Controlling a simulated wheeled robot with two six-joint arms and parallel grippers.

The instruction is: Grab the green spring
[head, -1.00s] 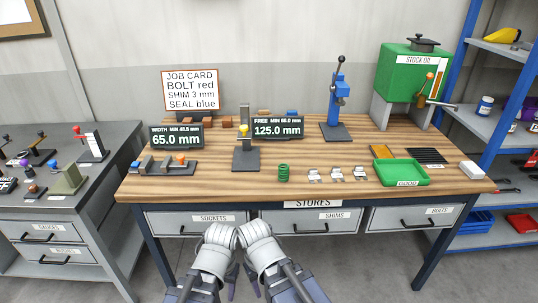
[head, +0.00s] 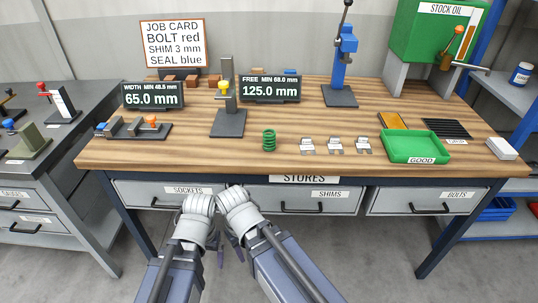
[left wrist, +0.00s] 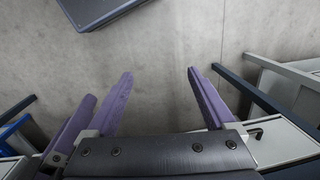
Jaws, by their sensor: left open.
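The green spring (head: 269,140) stands upright on the wooden workbench top (head: 200,157), near the front edge, left of several small metal clips. My left gripper (head: 221,257) is below and in front of the bench edge, well short of the spring and pointing down. In the left wrist view the left gripper (left wrist: 159,74) shows two purple fingers spread apart with bare floor between them. My right gripper (head: 236,240) is close beside the left one, mostly hidden behind its own arm; its jaws cannot be made out. The spring is not in the left wrist view.
A grey stand (head: 228,120) is left of the spring, with a 125.0 mm display (head: 270,88) behind. Small metal clips (head: 336,145) and a green GOOD tray (head: 414,147) are to the right. Drawers (head: 310,200) are under the front edge.

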